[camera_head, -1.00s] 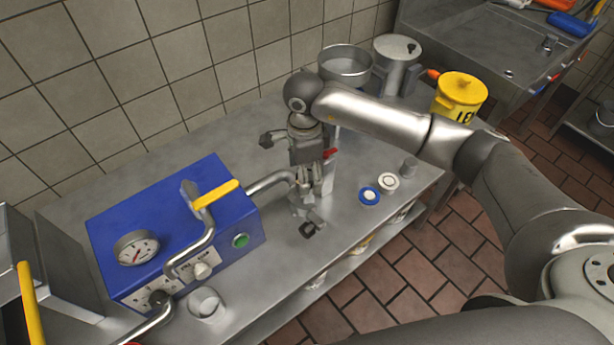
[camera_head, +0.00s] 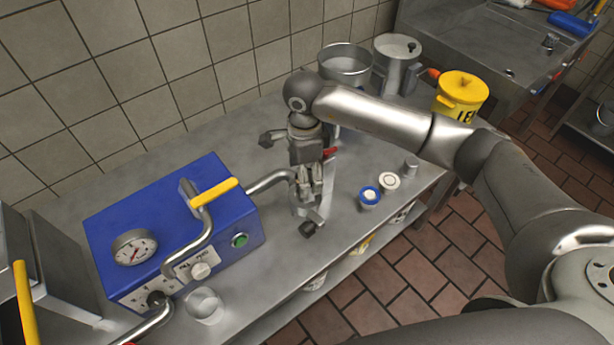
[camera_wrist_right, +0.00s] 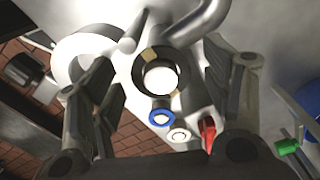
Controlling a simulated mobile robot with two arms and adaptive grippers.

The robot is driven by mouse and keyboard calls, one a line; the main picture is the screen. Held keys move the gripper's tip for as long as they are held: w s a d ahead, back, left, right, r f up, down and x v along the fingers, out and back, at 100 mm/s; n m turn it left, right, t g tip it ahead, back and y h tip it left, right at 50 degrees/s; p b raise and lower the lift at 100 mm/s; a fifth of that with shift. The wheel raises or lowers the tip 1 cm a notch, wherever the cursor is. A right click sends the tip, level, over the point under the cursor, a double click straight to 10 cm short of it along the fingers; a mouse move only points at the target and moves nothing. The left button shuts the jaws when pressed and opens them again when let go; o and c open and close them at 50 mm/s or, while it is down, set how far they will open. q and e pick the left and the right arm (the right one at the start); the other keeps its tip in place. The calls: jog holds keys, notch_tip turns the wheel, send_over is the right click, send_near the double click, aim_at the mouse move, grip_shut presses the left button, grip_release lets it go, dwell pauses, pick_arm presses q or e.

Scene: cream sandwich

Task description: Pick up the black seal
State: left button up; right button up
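My right gripper (camera_head: 309,194) points down over the metal bench near the end of a bent pipe. In the right wrist view its two fingers (camera_wrist_right: 160,85) are wide apart and touch nothing that I can see. Between them is a dark ring (camera_wrist_right: 161,76) with a bright centre. It may be the black seal, but I cannot tell for sure. In the head view a small dark piece (camera_head: 308,229) is just below the gripper at the bench's front; I cannot make out what it is. My left gripper is not in view.
A blue machine (camera_head: 170,225) with a yellow-handled lever stands left of the gripper. A red part (camera_head: 330,153) is close behind. Pots and a yellow container (camera_head: 461,94) stand farther back.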

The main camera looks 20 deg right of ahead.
jog(key=c, duration=0.7)
